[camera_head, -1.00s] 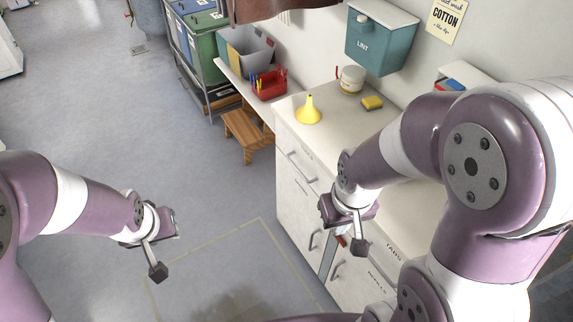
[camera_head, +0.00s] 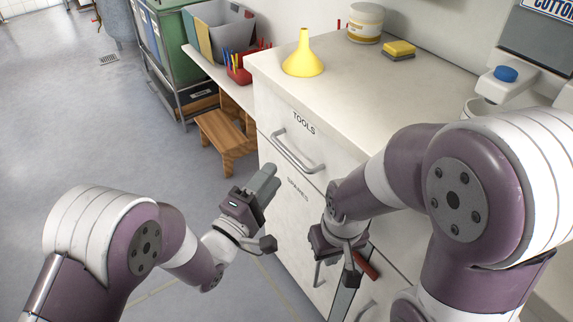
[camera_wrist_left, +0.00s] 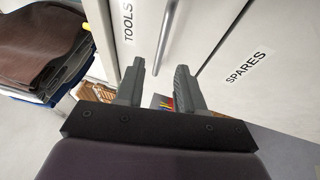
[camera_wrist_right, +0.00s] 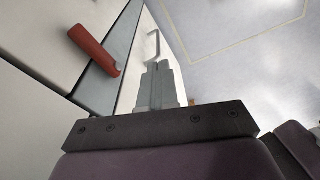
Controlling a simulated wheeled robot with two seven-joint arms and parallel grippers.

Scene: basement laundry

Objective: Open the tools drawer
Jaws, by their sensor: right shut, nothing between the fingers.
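The tools drawer (camera_head: 330,146) is the top drawer of the white cabinet. It looks closed. Its grey bar handle (camera_head: 298,157) is below the "TOOLS" label. My left gripper (camera_head: 268,182) is just left of and below this handle in the head view. In the left wrist view my left gripper (camera_wrist_left: 160,82) is open, and the drawer handle (camera_wrist_left: 166,32) shows between the fingertips; I cannot tell whether they touch. My right gripper (camera_wrist_right: 157,75) is shut and empty, lower at the cabinet front, partly hidden in the head view.
The "SPARES" front (camera_head: 290,215) lies below the tools drawer. A red grip (camera_wrist_right: 95,50) sits on a grey strip near my right gripper. The counter holds a yellow funnel (camera_head: 304,57), a tub (camera_head: 365,22) and a sponge (camera_head: 398,50). A wooden stool (camera_head: 226,140) stands left.

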